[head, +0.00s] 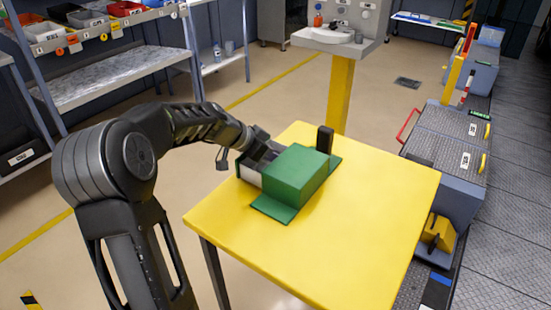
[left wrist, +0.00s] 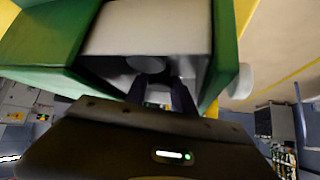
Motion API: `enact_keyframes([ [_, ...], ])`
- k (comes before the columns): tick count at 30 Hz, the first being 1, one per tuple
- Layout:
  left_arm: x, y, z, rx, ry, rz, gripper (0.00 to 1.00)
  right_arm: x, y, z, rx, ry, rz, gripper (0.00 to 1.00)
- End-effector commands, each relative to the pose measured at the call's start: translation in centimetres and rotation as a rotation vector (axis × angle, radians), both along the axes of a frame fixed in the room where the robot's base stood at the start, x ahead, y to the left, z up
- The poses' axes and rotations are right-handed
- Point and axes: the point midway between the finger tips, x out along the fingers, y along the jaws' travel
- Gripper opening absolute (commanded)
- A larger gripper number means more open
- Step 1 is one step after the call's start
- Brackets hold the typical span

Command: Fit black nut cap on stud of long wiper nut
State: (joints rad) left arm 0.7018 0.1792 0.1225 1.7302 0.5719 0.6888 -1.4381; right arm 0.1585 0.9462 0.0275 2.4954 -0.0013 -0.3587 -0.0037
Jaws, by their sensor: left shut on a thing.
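A green box-like housing (head: 295,175) stands on a green base plate on the yellow table, with its open side facing my left arm. My left gripper (head: 262,160) is at that opening. In the left wrist view the gripper fingers (left wrist: 160,92) reach in under a whitish panel (left wrist: 150,30) between green walls (left wrist: 228,45). A dark grey round piece (left wrist: 147,64) shows in shadow at the fingertips. It looks like the black nut cap, shut between the fingers, but the grip is partly hidden. The stud and long wiper nut cannot be made out. My right gripper is not in view.
A black upright block (head: 325,140) stands at the housing's far side. The yellow table (head: 370,220) is clear to the right and front.

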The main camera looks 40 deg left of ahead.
Motion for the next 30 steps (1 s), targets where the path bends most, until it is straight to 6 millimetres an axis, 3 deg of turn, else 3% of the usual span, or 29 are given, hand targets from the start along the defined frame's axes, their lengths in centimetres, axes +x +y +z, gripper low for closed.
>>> enact_keyframes([
  [11, 0.0, 0.5, 0.8, 0.002, -0.003, 0.000, 0.00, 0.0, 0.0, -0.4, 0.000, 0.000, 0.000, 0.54],
  [17, 0.0, 0.4, 3.5, 0.002, -0.002, -0.002, 0.00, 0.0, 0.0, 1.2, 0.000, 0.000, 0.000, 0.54],
  [30, 0.0, 0.4, 11.7, 0.002, -0.002, 0.000, 0.00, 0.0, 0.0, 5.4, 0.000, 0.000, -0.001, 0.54],
])
